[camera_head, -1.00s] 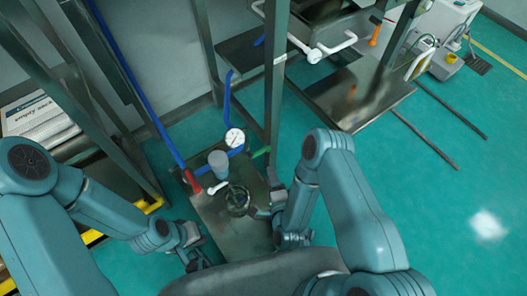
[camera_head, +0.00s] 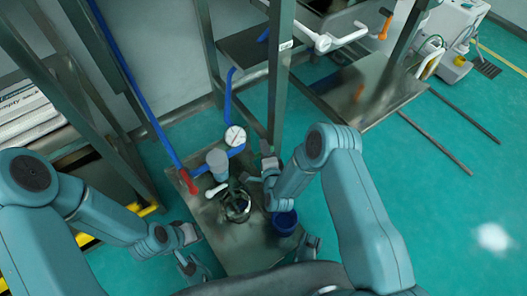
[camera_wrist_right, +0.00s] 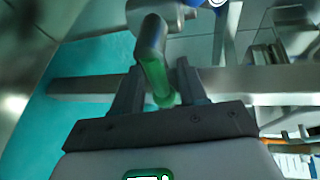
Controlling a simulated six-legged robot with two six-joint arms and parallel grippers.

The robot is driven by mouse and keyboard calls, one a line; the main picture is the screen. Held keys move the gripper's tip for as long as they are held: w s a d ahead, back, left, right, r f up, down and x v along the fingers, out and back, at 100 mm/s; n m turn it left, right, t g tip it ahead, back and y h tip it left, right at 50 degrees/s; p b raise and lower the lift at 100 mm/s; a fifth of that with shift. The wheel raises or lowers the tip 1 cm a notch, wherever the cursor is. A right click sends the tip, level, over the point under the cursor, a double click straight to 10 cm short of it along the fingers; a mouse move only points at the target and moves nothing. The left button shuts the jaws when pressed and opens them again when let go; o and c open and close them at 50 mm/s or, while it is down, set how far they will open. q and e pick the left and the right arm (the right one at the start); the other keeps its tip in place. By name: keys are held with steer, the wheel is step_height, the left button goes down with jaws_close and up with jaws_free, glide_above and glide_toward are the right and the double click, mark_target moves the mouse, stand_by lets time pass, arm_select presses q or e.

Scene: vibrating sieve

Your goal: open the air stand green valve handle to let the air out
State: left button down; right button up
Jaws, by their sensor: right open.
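The green valve handle (camera_wrist_right: 157,80) stands between the two fingers of my right gripper (camera_wrist_right: 158,92) in the right wrist view, with a grey metal piece at its upper end. The fingers are open around it, with a gap on each side. In the head view my right gripper (camera_head: 262,170) is by the stand, right of the pressure gauge (camera_head: 235,136), and hides the handle. The air stand's blue pipe (camera_head: 229,95) runs down to the gauge. My left gripper (camera_head: 190,250) is open and empty, low at the left of the metal plate.
A red handle (camera_head: 187,181), a grey cylinder (camera_head: 217,163) and a white handle (camera_head: 215,190) stand close left of my right gripper. A dark blue cup (camera_head: 285,222) is below my right forearm. A steel upright (camera_head: 279,75) rises just behind the gripper.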

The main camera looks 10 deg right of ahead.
steer(key=shift+x, duration=0.75)
jaws_close()
steer(key=shift+d+r+n+t, duration=0.1)
steer(key=shift+r+n+t, duration=0.25)
steer(key=shift+n, duration=0.15)
jaws_free()
